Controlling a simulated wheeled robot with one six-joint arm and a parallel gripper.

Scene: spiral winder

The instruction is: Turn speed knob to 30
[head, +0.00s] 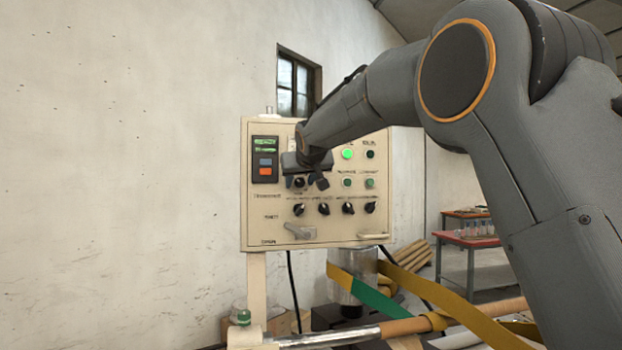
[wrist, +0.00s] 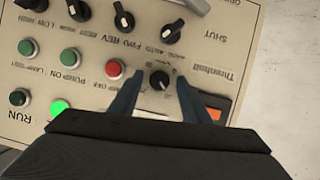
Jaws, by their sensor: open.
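A small black round knob (wrist: 159,81) sits on the cream control panel (wrist: 225,45) in the wrist view. My gripper (wrist: 159,92) is open, with one finger on each side of this knob and a visible gap to each. In the head view my gripper (head: 306,183) is at the panel face, hiding part of the panel above the knob.
A red button (wrist: 115,69) is close beside one finger. A row of black switches (head: 323,209) lies below the knob, with a lever handle (head: 300,231) beneath. Green buttons (head: 347,183) are to the right, a display unit (head: 265,159) to the left. Yellow-green belts (head: 385,300) run below.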

